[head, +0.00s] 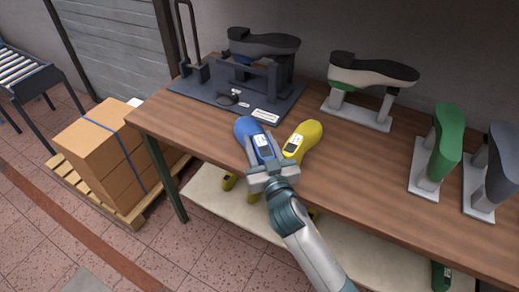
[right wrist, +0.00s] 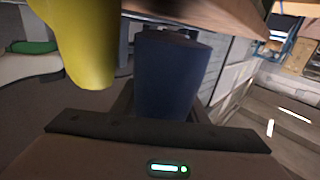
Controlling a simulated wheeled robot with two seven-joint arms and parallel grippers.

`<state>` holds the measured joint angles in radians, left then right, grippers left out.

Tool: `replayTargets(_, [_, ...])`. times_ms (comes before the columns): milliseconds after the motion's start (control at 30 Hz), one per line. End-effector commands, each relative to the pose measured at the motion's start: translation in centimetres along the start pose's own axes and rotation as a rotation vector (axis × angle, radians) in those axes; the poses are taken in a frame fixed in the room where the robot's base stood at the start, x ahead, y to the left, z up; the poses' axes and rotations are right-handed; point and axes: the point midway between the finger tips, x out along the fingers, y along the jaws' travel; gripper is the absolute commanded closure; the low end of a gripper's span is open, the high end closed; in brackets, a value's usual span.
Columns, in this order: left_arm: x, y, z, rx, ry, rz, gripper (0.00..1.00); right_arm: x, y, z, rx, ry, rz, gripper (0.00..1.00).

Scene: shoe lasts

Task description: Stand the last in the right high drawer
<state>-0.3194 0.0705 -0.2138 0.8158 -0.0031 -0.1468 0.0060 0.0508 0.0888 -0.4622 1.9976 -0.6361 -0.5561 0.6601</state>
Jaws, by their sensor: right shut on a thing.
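A blue last (head: 248,130) with a white label lies at the front edge of the wooden table. My right gripper (head: 270,176) is shut on its near end. In the right wrist view the blue last (right wrist: 172,72) stands between the fingers. A yellow last (head: 306,135), also labelled, is close to its right; it shows at the upper left of the right wrist view (right wrist: 85,40). I cannot tell whether the blue last touches the table. No drawer can be made out. My left gripper is not in view.
On the table (head: 375,165) are a dark fixture (head: 270,75) with a shoe, a shoe on a stand (head: 365,75), a green last (head: 447,135) and a grey last (head: 500,160) on stands. A pale lower shelf (head: 215,195) is below. Boxes (head: 95,150) on a pallet stand left.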

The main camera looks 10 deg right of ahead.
Motion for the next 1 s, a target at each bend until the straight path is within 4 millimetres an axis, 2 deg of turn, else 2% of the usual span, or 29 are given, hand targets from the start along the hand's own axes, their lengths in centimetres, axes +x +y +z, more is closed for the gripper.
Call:
replayTargets(267, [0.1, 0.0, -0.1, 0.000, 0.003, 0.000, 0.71, 0.0, 0.0, 2.6, 0.002, 0.002, 0.000, 1.00])
replayTargets(733, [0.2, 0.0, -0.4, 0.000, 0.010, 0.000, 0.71, 0.0, -0.1, 2.9, 0.001, 0.003, -0.001, 1.00])
replayTargets(767, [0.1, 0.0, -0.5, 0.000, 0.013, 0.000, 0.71, 0.0, 0.0, 3.1, 0.001, -0.002, 0.000, 0.56])
replayTargets(800, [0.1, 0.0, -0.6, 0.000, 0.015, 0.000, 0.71, 0.0, 0.0, 3.1, 0.001, -0.002, 0.000, 0.53])
replayTargets(1000, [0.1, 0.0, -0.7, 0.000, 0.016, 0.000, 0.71, 0.0, 0.0, 3.1, 0.000, -0.002, 0.000, 0.53])
